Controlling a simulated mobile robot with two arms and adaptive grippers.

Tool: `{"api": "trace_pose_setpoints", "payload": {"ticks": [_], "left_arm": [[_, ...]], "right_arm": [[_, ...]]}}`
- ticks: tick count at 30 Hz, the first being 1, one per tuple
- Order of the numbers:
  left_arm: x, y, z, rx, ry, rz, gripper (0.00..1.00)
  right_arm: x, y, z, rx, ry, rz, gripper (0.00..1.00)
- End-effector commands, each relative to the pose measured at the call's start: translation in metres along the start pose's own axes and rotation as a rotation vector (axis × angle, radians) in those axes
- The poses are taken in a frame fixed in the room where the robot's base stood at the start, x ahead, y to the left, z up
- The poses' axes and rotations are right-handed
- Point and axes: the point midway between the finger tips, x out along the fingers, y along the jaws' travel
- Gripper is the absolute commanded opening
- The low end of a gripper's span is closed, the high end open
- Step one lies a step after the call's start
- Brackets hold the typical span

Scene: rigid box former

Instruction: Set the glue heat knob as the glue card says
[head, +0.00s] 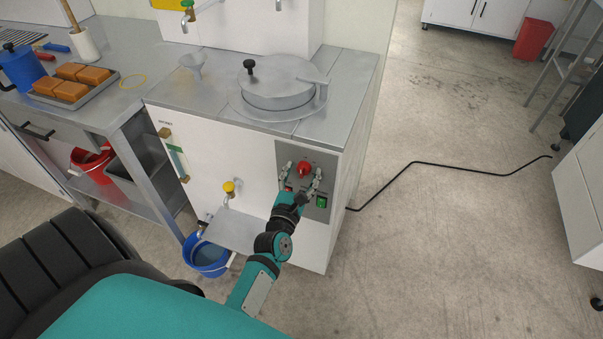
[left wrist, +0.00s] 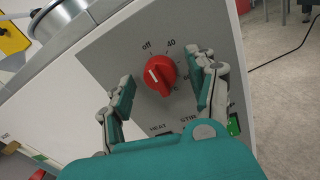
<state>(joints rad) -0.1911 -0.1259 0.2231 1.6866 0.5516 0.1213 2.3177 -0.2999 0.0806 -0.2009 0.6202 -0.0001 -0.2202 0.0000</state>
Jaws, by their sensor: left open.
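The red glue heat knob (head: 305,169) is on the grey control panel (left wrist: 105,45) at the right of the white machine's front. In the left wrist view the knob (left wrist: 160,74) has a white pointer mark towards its upper left, near "off"; "40" is printed to the right of "off". Other scale marks are partly hidden by a finger. My left gripper (head: 303,173) is open, with one finger on each side of the knob and visible gaps. I cannot make out a readable glue card. My right gripper is not in view.
Below the knob are a green switch (head: 322,202) and "HEAT" and "STIR" labels. A lidded pot (head: 275,88) tops the machine. A yellow-handled tap (head: 229,188) and blue bucket (head: 207,258) are left. A black cable (head: 440,163) crosses the open floor.

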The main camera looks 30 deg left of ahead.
Motion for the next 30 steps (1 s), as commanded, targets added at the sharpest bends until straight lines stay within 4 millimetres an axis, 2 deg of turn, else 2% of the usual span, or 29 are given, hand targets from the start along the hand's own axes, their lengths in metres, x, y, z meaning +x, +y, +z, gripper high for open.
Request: {"api": "trace_pose_setpoints", "payload": {"ticks": [7, 20, 30], "left_arm": [[0.0007, 0.0, -0.0001, 0.0, 0.0, 0.0, 0.58], [0.0004, 0.0, 0.0, 0.0, 0.0, 0.0, 0.03], [0.0004, -0.0001, 0.0, 0.054, -0.004, 0.001, 0.03]], "right_arm": [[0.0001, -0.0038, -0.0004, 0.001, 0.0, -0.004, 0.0], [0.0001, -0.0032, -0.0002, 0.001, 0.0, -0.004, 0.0], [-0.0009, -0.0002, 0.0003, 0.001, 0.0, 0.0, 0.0]]}}
